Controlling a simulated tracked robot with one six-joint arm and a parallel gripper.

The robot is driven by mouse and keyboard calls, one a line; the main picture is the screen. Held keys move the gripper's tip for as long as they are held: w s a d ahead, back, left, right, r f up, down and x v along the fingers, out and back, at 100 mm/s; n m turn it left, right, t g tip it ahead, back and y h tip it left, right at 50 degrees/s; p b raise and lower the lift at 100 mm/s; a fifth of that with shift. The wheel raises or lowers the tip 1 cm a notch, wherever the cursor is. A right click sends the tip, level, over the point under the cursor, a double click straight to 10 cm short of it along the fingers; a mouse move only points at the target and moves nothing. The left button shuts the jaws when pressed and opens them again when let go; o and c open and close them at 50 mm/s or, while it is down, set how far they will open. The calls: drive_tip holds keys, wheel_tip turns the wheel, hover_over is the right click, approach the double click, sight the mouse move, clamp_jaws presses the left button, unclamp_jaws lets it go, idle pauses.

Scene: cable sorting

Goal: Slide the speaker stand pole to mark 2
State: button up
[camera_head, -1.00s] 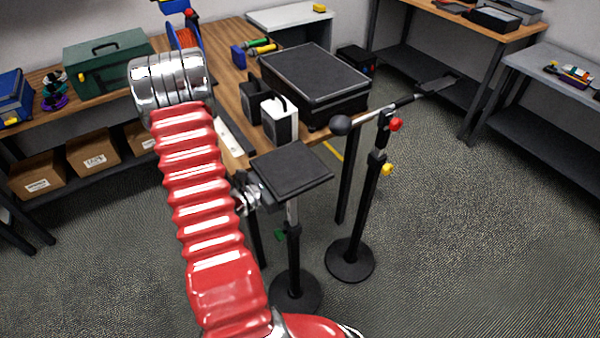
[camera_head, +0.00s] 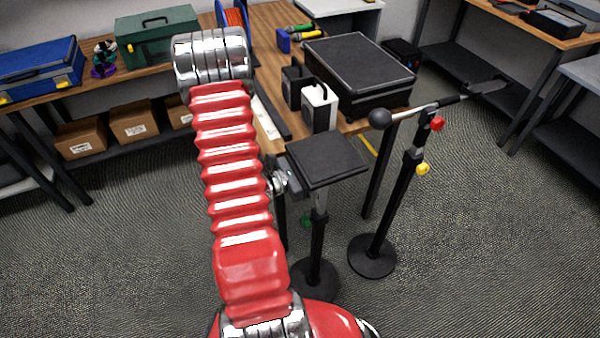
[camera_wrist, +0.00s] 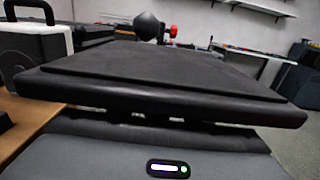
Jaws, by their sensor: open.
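The speaker stand has a flat black square top plate (camera_head: 326,158), a dark upright pole (camera_head: 319,232) and a round black base (camera_head: 314,280). A green knob (camera_head: 306,222) sits on the pole. No numbered mark can be read. My gripper (camera_head: 285,182) is at the plate's left edge, just below plate height, partly hidden behind my red arm. In the wrist view the plate (camera_wrist: 165,75) fills the middle, and my grey gripper body (camera_wrist: 100,155) with a lit indicator lies below it. The gripper is open; its fingertips and any contact are hidden.
A microphone stand (camera_head: 398,195) with red and yellow knobs stands close on the right. Behind is a wooden bench with a black case (camera_head: 358,75) and a white speaker (camera_head: 320,107). Open carpet lies in front and right.

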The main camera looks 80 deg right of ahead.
drive_tip(key=v, duration=1.2)
drive_tip(key=shift+w, duration=0.25)
drive_tip(key=shift+a, duration=0.1)
idle(0.4)
